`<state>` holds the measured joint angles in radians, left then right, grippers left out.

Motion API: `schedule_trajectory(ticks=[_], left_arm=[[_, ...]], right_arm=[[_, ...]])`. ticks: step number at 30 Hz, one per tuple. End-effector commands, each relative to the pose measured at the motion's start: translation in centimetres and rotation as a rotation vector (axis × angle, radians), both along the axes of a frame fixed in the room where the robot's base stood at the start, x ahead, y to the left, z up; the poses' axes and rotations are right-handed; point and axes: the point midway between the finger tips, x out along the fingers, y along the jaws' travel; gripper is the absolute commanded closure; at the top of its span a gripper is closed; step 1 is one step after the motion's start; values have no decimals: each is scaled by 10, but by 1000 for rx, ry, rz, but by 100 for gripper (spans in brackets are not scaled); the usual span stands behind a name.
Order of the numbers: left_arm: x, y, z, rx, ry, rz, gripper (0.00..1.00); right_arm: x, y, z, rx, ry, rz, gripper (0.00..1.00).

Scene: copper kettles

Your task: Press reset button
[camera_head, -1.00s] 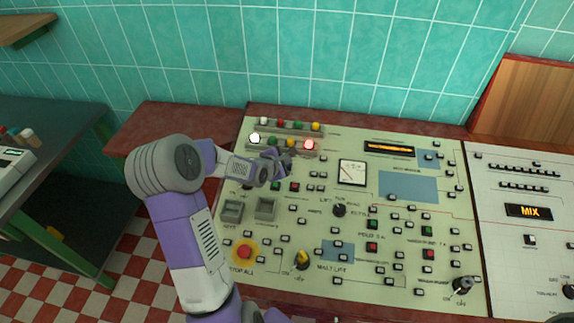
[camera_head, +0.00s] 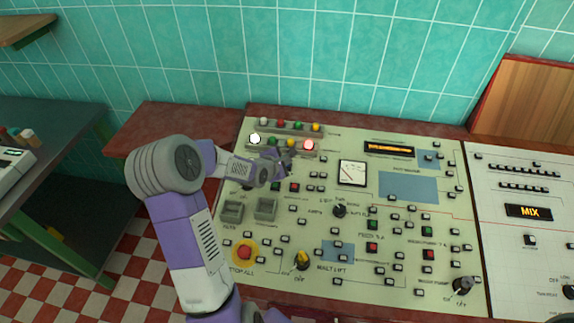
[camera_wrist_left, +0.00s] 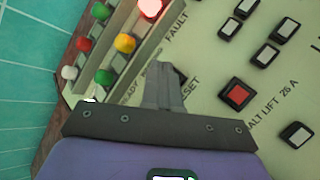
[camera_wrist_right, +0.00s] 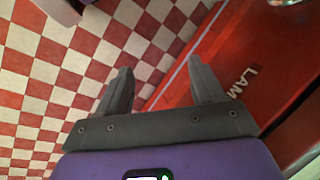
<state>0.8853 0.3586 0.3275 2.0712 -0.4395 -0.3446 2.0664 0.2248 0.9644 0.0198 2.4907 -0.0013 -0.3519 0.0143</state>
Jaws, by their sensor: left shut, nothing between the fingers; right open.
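My left gripper (camera_head: 287,160) is shut and empty, low over the upper left of the pale control panel (camera_head: 330,262), just below the lamp rows. In the left wrist view its fingertips (camera_wrist_left: 167,72) lie beside a partly covered label whose letters "ESET" show. I cannot tell whether the fingertips touch the panel. A red square button (camera_wrist_left: 237,95) is to the right of the fingers. My right gripper (camera_wrist_right: 157,85) is open and empty in the right wrist view, above the floor and a red surface.
Two lamp rows stand at the panel's top left; a white lamp (camera_head: 255,138) and a red lamp (camera_head: 309,145) are lit. A red stop button (camera_head: 244,252) on yellow and a yellow knob (camera_head: 303,259) are lower down. A second panel (camera_head: 520,260) adjoins on the right.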

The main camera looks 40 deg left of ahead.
Motion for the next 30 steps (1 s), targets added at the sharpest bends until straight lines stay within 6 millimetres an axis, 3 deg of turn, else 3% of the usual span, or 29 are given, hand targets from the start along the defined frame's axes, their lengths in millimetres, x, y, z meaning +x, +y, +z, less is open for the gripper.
schedule_trajectory(ticks=[30], left_arm=[[2, 1, -8, 0, 0, 0, 100]], right_arm=[[0, 0, -1, 0, 0, 0, 33]])
